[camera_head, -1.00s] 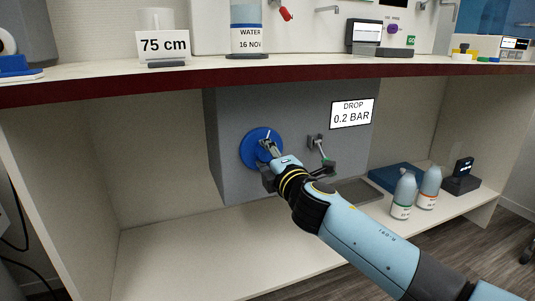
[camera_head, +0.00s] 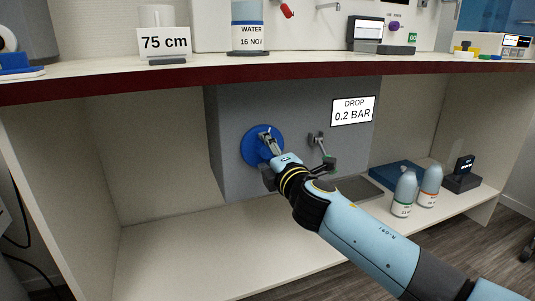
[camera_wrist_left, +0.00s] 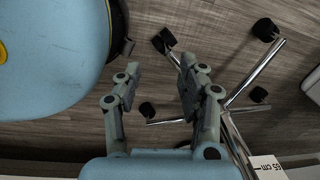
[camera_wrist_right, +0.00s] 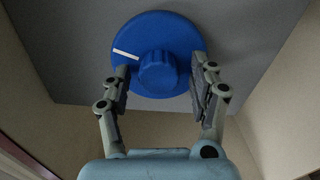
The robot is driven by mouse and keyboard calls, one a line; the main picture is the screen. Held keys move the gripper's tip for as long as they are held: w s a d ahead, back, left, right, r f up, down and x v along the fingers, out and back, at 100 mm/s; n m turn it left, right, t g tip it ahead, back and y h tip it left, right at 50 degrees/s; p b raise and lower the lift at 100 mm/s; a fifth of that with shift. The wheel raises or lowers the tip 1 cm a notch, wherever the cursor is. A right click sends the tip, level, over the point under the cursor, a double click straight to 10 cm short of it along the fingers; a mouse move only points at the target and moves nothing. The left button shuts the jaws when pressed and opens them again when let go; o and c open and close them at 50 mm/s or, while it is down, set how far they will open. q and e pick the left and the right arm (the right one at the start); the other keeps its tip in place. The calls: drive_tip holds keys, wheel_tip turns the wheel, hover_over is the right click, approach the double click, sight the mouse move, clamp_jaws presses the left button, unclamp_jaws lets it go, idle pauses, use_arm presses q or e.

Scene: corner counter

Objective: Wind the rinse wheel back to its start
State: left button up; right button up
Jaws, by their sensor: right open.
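The rinse wheel (camera_head: 249,148) is a blue disc on the front of a grey box under the counter. In the right wrist view the wheel (camera_wrist_right: 187,39) shows a raised round knob (camera_wrist_right: 158,73) and a white mark (camera_wrist_right: 126,54) to the upper left of the knob. My right gripper (camera_head: 267,142) is at the wheel and partly covers it. In the right wrist view the right gripper (camera_wrist_right: 160,80) is open, one finger on each side of the knob, with gaps visible. My left gripper (camera_wrist_left: 160,70) is open and empty above the floor, away from the wheel.
A "DROP 0.2 BAR" sign (camera_head: 353,111) and a small lever (camera_head: 317,144) are on the box right of the wheel. Two bottles (camera_head: 404,193) (camera_head: 430,187) stand on the lower shelf at right. The counter edge (camera_head: 150,84) runs above. The shelf's left part is clear.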

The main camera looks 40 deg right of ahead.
drive_tip(key=v, duration=1.2)
use_arm(q)
drive_tip(key=w+d+r+b, duration=0.1)
drive_tip(key=w+r+b, duration=0.1)
drive_tip(key=w+r, duration=0.2)
drive_tip(key=shift+d+r, duration=0.2)
drive_tip(key=shift+r, duration=0.25)
use_arm(e)
drive_tip(key=w+d+m, duration=0.1)
drive_tip(key=w+m, duration=0.2)
drive_tip(key=w, duration=0.1)
drive_tip(key=w+m, duration=0.3)
drive_tip(key=m, duration=0.1)
drive_tip(key=w+d+m, duration=0.1)
drive_tip(key=w+m, duration=0.2)
drive_tip(key=w, duration=0.1)
drive_tip(key=shift+w+d+r, duration=0.1)
drive_tip(key=shift+w+d, duration=0.25)
drive_tip(key=shift+d, duration=0.05)
